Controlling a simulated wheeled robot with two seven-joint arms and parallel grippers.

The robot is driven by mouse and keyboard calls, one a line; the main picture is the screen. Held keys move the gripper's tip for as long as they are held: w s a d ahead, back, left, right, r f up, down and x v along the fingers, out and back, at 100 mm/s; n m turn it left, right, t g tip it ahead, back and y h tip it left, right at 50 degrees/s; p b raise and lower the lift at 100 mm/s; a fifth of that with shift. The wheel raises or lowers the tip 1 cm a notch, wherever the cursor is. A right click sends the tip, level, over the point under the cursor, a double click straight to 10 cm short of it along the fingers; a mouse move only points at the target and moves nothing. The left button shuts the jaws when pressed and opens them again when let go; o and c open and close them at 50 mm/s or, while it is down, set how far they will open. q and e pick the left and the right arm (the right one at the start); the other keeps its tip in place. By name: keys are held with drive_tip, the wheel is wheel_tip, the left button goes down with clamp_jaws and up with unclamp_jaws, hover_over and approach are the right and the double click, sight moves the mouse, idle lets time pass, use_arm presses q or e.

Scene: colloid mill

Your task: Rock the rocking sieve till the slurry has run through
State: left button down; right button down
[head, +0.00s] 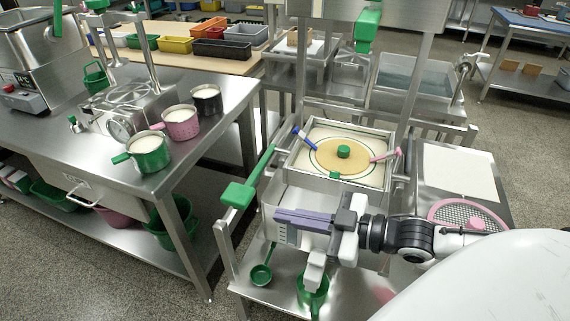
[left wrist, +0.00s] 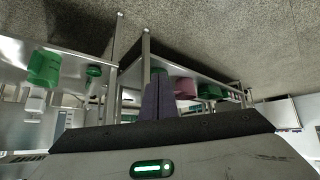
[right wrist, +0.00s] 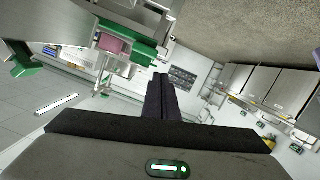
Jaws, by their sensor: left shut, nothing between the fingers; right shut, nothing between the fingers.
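The sieve (head: 378,178) is a square pale-framed tray on a metal stand in the middle of the head view. A round tan slurry patch (head: 325,160) with a green knob (head: 343,152) lies inside it. A lever with a green grip (head: 237,194) slants down at its left.
A steel table (head: 190,160) at left holds green (head: 148,155), pink (head: 181,124) and dark (head: 206,101) cups. A round pink-rimmed mesh (head: 465,214) lies at right. Upright posts flank the sieve. Floor is open at far right.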

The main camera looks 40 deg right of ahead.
drive_tip(key=w+r+m+g+p, duration=0.1)
drive_tip(key=w+r+m+p, duration=0.1)
drive_tip(key=w+r+p, duration=0.1)
wheel_tip(320, 180, up, 3)
drive_tip(key=shift+w+f+y+p, duration=0.2)
drive_tip(key=shift+w+y+p, duration=0.15)
drive_tip(key=shift+w, duration=0.35)
drive_tip(key=shift+w, duration=0.15)
drive_tip(key=b, duration=0.2)
hover_over(238, 201)
wheel_tip(238, 201, down, 2)
drive_tip(key=shift+d+f, duration=0.1)
wheel_tip(238, 201, down, 3)
drive_tip(key=shift+w+f, duration=0.1)
drive_tip(key=shift+f, duration=0.5)
